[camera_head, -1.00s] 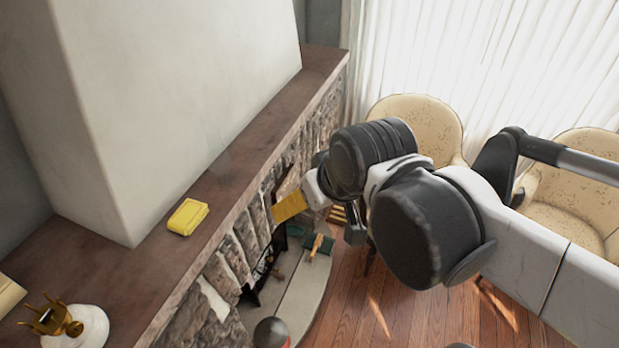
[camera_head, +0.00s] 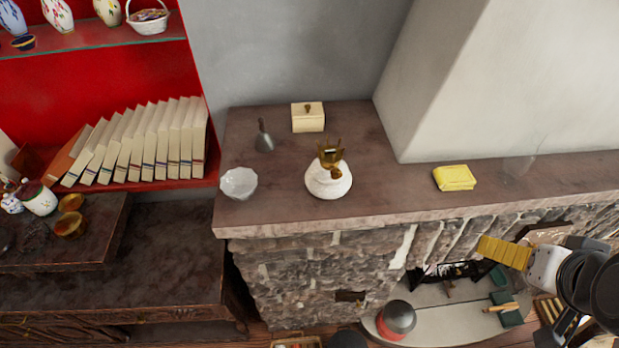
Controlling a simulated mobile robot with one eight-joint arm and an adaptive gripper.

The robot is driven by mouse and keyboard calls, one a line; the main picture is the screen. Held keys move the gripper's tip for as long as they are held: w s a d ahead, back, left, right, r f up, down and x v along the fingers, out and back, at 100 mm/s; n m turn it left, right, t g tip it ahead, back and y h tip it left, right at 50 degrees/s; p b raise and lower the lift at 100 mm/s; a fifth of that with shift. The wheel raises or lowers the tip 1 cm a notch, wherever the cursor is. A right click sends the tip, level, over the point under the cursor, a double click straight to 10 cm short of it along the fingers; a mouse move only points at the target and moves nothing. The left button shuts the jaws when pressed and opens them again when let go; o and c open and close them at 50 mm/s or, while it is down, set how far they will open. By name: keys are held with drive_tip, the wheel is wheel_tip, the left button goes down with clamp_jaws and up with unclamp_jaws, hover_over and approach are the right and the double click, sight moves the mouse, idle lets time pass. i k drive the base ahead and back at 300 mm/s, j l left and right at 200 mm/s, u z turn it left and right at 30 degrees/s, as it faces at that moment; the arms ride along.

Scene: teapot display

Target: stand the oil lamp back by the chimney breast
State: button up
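The oil lamp (camera_head: 329,181), with a round white body and a brass-coloured burner on top, stands upright on the brown mantel shelf (camera_head: 290,215), near its front edge. It is to the left of the white chimney breast (camera_head: 480,80), with bare shelf between them. My gripper (camera_head: 503,252) is at the lower right, in front of the stone face and apart from the lamp. A flat yellow piece shows at its end; I cannot tell whether it is part of the gripper or something held. The finger opening is not clear.
A yellow box (camera_head: 454,178) lies by the chimney breast's front. A white bowl (camera_head: 239,184), a dark bell-like object (camera_head: 264,136) and a cream lidded box (camera_head: 308,117) are around the lamp. Books (camera_head: 150,140) fill a red shelf at left. A round-topped object (camera_head: 397,318) stands below.

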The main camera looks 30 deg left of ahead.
sight(319, 182)
drive_tip(key=u, duration=1.3)
